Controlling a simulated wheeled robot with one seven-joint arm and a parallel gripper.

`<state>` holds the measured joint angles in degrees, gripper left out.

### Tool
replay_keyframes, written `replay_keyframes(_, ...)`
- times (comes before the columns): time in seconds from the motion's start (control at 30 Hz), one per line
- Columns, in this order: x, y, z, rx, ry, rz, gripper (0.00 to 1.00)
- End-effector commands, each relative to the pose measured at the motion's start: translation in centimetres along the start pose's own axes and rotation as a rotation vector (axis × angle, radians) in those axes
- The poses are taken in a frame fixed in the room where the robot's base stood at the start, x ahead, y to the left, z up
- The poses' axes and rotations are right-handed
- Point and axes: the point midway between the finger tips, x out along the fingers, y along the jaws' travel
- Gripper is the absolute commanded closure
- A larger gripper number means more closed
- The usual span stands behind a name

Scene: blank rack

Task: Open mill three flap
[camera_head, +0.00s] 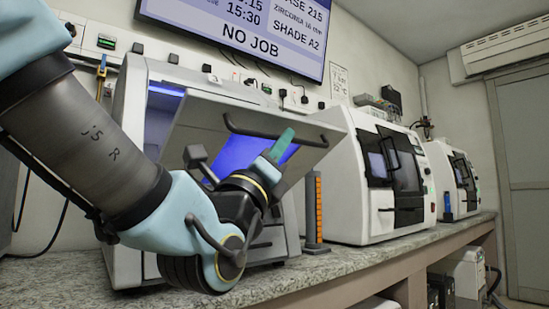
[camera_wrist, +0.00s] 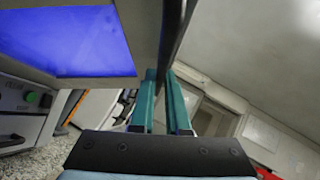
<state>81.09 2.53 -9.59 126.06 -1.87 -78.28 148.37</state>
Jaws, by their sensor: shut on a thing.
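The nearest mill (camera_head: 133,130) is a white machine on the counter, with its grey flap (camera_head: 196,125) swung up and outward, partly open. Blue light shows inside the mill below the flap. A dark bar handle (camera_head: 243,131) runs along the flap's outer edge. My gripper (camera_head: 284,138) has its teal fingertips at this handle. In the wrist view the dark handle bar (camera_wrist: 172,35) passes between the two teal fingers (camera_wrist: 162,95), which are shut on it. The blue window (camera_wrist: 65,40) of the flap fills the upper left there. My forearm and wrist hide much of the mill's front.
Two more white mills (camera_head: 345,170) (camera_head: 452,175) stand to the right, their dark doors apparently closed. A dark post with an orange strip (camera_head: 318,205) stands on the counter beside the nearest mill. A screen (camera_head: 240,30) hangs above. The speckled counter (camera_head: 330,262) is clear in front.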

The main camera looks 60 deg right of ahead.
Motion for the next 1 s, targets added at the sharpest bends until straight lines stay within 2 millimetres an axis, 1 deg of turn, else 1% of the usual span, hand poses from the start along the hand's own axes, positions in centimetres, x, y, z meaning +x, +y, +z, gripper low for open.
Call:
replay_keyframes(0.03,-1.0,0.5,-1.0,-0.001,0.0,0.001,1.0)
replay_keyframes(0.3,-2.4,1.0,-2.4,0.0,0.002,0.005,1.0)
replay_keyframes(0.57,-2.8,1.2,-2.8,0.0,0.002,0.008,1.0)
replay_keyframes(0.97,-2.8,1.4,-2.7,0.001,0.002,0.013,1.0)
replay_keyframes(1.0,-2.8,1.4,-2.7,0.001,0.002,0.013,0.84)
